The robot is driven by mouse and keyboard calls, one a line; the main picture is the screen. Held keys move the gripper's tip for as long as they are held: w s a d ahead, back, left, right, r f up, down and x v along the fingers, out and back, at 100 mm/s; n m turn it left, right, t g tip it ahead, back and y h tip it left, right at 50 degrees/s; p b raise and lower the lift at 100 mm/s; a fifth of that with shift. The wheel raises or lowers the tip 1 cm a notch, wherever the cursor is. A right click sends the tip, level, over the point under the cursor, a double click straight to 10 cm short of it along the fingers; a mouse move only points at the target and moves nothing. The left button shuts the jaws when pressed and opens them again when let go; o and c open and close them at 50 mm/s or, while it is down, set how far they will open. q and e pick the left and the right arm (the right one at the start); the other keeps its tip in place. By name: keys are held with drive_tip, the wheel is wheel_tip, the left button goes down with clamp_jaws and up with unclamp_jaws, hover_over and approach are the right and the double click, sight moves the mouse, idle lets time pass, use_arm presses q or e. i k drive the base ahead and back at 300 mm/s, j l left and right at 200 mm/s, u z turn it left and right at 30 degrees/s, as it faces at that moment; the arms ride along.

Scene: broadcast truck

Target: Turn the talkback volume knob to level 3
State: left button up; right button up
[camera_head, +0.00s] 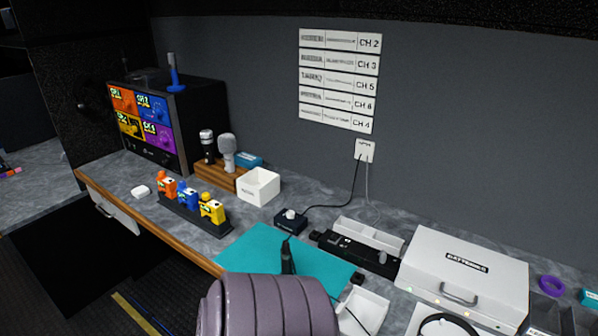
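A small black box (291,223) with a pale round knob (290,214) on top stands on the counter, behind the teal mat. A black cable runs from it to a white wall plate (364,151). It looks like the talkback volume knob, but its level marks are too small to read. A purple-grey link of my arm fills the bottom middle, in front of the mat. Neither gripper can be made out. A narrow dark upright shape (288,258) shows just above the link; I cannot tell what it is.
A teal mat (245,250) lies in front of the knob box. A black device (358,254) and a white case (464,275) stand to its right. A white bin (258,187), microphones (227,152), colored figures on a stand (197,217) and a monitor (145,125) are on the left.

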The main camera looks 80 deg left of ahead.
sight(290, 214)
drive_tip(key=u, duration=2.55)
drive_tip(key=i+z, duration=0.4)
